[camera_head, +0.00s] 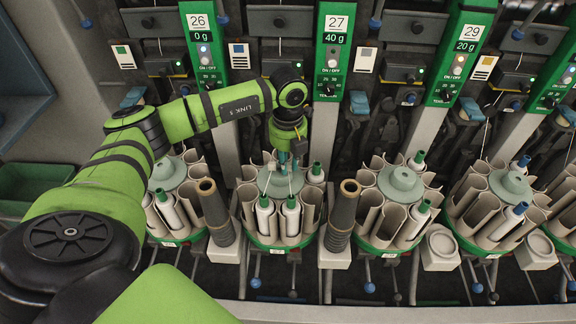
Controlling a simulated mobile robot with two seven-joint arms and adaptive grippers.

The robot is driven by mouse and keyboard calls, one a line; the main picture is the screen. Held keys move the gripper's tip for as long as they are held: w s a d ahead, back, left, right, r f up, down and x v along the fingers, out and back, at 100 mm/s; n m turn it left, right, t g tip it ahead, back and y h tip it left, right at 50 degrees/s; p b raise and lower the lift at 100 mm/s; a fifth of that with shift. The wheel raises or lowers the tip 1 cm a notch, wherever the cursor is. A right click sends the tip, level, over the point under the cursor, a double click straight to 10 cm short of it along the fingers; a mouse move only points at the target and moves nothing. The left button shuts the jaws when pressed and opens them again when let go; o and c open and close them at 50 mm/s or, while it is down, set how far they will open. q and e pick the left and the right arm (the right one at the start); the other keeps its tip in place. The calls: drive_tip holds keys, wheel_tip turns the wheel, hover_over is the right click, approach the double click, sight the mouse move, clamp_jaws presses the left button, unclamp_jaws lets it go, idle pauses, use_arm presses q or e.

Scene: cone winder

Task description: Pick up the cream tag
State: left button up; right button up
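My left gripper (289,158) points down over the middle carousel (262,241), just above its grey-green centre disc (280,183). Its fingers are small and dark here, and I cannot tell whether they are open or shut. A small pale piece (271,166) shows right beside the fingertips; it may be the cream tag, but it is too small to be sure, and I cannot tell whether the fingers touch it. Thin pale threads run near the fingers. My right gripper is not in view.
Carousels of grey tubes with bobbins stand left (168,173) and right (400,183) of the middle one. Dark upright posts (215,210) and (342,214) flank it in front. Green numbered panels (332,50) and small label plates (365,60) line the machine behind.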

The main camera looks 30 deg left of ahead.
sight(291, 165)
use_arm(q)
drive_tip(key=shift+c, duration=0.5)
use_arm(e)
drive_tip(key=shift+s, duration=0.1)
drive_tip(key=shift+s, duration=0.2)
use_arm(q)
drive_tip(key=shift+r, duration=0.1)
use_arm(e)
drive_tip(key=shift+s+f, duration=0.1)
use_arm(q)
drive_tip(key=shift+r, duration=0.25)
drive_tip(key=r+b, duration=0.2)
drive_tip(key=r, duration=0.1)
drive_tip(key=shift+w+d+r, duration=0.1)
drive_tip(key=shift+d+r, duration=0.2)
drive_tip(key=shift+d, duration=0.05)
drive_tip(key=shift+w+d+r+b, duration=0.1)
drive_tip(key=shift+d+r+b, duration=0.05)
drive_tip(key=shift+d+r, duration=1.6)
drive_tip(key=shift+s+d+r+b, duration=0.1)
drive_tip(key=shift+d+r+b, duration=0.05)
drive_tip(key=shift+d+r, duration=1.55)
drive_tip(key=shift+w+d+r+b, duration=0.1)
drive_tip(key=shift+d+r+b, duration=0.05)
drive_tip(key=shift+d+r, duration=1.6)
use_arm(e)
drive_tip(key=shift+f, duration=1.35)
